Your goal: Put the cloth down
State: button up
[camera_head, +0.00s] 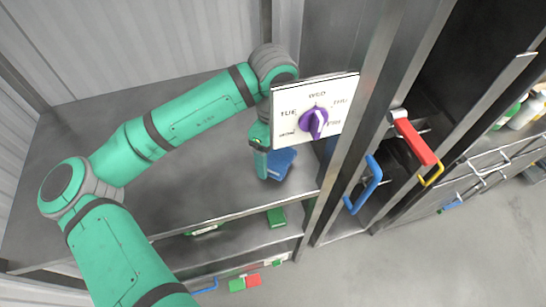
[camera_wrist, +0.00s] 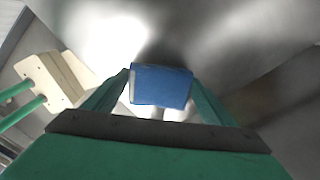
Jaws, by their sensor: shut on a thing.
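The blue cloth (camera_head: 281,163) shows low behind the white dial panel, over the grey metal counter. In the wrist view the folded cloth (camera_wrist: 162,86) sits between the two green fingers of my gripper (camera_wrist: 160,77). My gripper (camera_head: 266,163) is shut on the cloth and points down near the counter's right side. Its upper part is partly hidden by the panel. I cannot tell whether the cloth touches the counter.
A white panel (camera_head: 335,90) with a purple knob stands in front of my wrist. Metal posts and cabinet doors with blue (camera_head: 363,187) and red (camera_head: 415,142) handles are at the right. The grey counter (camera_head: 200,185) is bare to the left of the cloth.

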aim_at(273, 156)
jog(key=shift+f, duration=1.2)
jog(key=shift+f, duration=0.1)
jog(key=o, duration=1)
notch_tip(273, 156, up, 12)
jog(key=shift+r, duration=0.15)
